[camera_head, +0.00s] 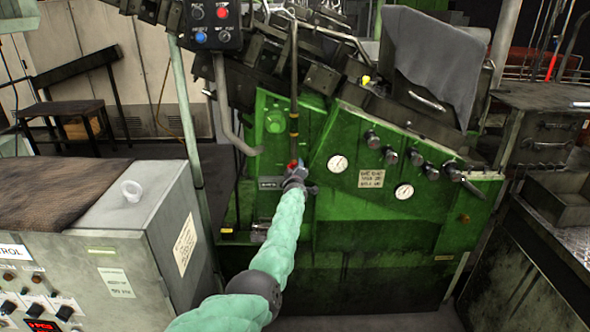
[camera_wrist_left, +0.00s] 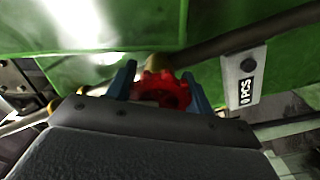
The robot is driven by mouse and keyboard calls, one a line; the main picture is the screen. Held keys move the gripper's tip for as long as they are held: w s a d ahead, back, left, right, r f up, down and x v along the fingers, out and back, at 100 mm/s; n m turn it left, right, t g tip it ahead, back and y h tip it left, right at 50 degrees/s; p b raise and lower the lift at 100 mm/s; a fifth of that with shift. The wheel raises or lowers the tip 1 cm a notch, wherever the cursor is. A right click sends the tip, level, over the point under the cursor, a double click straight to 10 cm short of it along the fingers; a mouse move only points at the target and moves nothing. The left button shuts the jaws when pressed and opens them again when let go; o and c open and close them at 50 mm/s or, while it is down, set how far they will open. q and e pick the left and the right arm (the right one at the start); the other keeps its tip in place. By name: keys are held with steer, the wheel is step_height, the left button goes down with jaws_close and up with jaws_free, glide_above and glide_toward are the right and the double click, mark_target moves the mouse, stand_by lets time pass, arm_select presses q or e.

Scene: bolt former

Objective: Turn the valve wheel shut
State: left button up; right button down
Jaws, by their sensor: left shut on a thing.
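The red valve wheel (camera_wrist_left: 163,90) shows in the left wrist view between the two blue-grey fingers of my left gripper (camera_wrist_left: 158,92). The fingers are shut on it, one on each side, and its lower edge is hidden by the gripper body. A brass-coloured fitting shows just behind the wheel. In the head view the left gripper (camera_head: 297,172) is at the front of the green machine (camera_head: 380,232). Only a small red bit of the wheel (camera_head: 292,165) shows there, at the foot of a vertical pipe. My right gripper is not in view.
A grey pipe (camera_head: 224,110) curves down left of the wheel. Gauges (camera_head: 338,163) and several dark knobs (camera_head: 391,156) are on the panel to the right. A control cabinet (camera_head: 165,215) stands at the left. A "0 PCS" tag (camera_wrist_left: 246,76) hangs right of the gripper.

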arm_select(q)
steer(key=shift+f, duration=0.25)
steer(key=o, duration=1)
steer(key=shift+d+r, duration=0.1)
steer(key=shift+s, duration=0.1)
